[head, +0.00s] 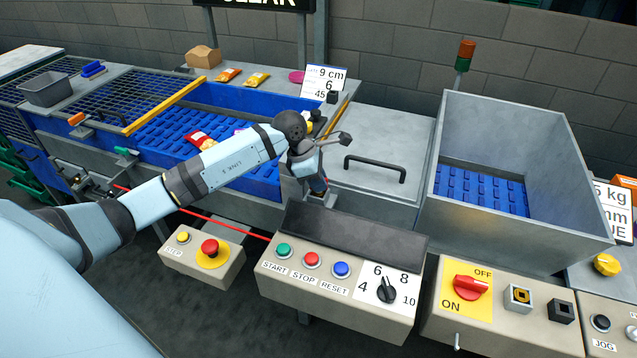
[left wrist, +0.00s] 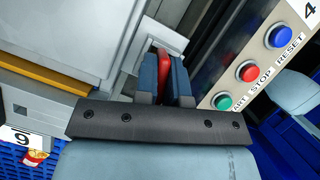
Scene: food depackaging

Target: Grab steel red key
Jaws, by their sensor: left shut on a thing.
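The red key (left wrist: 164,62) shows in the left wrist view as a red piece between two dark blue fingers. My left gripper (left wrist: 165,78) is shut on it. A pale grey metal plate or bracket is just beyond the fingertips; I cannot tell whether the key is seated in it. In the head view my left gripper (head: 319,190) is at the front of the grey machine lid, behind the button panel, and the key is mostly hidden there. My right gripper is not in view.
The button panel (head: 345,297) with start, stop and reset buttons and a dial stands just in front. A grey lid with a black handle (head: 375,168) is to the right of the gripper. A blue conveyor (head: 165,142) with packets lies left. A red cord (head: 205,217) runs along the front.

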